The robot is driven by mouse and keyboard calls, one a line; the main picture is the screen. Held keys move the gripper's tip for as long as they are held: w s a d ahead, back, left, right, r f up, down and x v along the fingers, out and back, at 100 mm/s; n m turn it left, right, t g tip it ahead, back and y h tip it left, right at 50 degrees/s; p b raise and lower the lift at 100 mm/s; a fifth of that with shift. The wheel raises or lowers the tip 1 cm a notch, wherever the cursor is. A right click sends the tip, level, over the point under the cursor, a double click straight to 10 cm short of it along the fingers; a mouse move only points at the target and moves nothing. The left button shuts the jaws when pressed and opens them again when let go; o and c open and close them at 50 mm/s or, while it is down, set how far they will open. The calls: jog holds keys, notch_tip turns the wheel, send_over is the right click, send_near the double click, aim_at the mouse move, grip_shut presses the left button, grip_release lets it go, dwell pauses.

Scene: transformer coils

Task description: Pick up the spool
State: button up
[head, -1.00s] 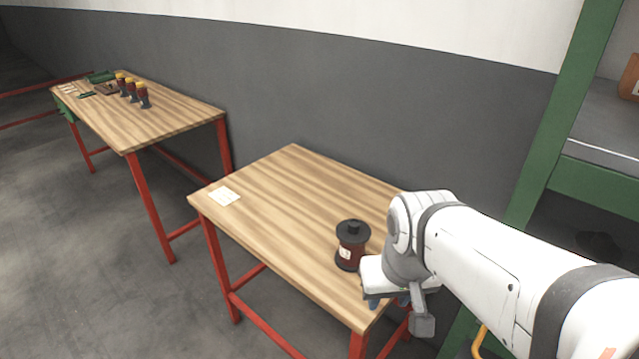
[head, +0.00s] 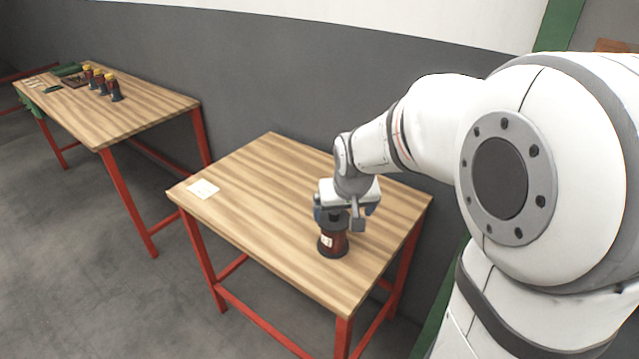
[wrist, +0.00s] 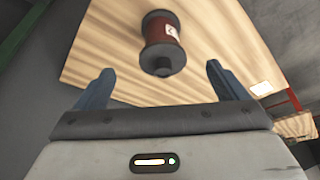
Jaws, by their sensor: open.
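The spool (head: 333,241) stands upright on the near wooden table (head: 262,187). It has a dark red winding, black flanges and a white label. My gripper (head: 345,212) is above the spool in the head view and hides its top. In the wrist view the spool (wrist: 162,42) lies ahead of and between the two blue fingers of my gripper (wrist: 155,88), with its black top knob toward me. The fingers are wide apart and empty, with clear gaps to the spool on both sides.
A white paper (head: 203,189) lies on the table's left part. A grey wall (head: 290,85) stands behind, and a green post (head: 558,25) is at the right.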

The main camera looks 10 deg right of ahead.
aim_at(334, 213)
jog(key=shift+o, duration=0.7)
jog(key=w, duration=0.1)
jog(key=w+f, duration=0.1)
jog(key=w, duration=0.2)
jog(key=shift+w+d+f, duration=0.15)
jog(key=shift+w+f, duration=0.15)
jog(key=shift+w, duration=0.05)
jog(key=shift+w+f, duration=0.2)
jog(key=shift+f, duration=0.05)
jog(key=shift+w+a+p+x, duration=0.1)
jog(key=shift+w+p+x, duration=0.1)
jog(key=shift+x, duration=1)
jog(key=shift+w+a+p+x, duration=0.1)
jog(key=shift+p+x, duration=0.15)
jog(key=shift+x, duration=1)
jog(key=shift+w+p+x, duration=0.15)
jog(key=shift+p+x, duration=0.05)
jog(key=shift+x, duration=1)
jog(key=shift+r, duration=0.2)
jog(key=shift+c, duration=0.6)
jog(key=c, duration=1.5)
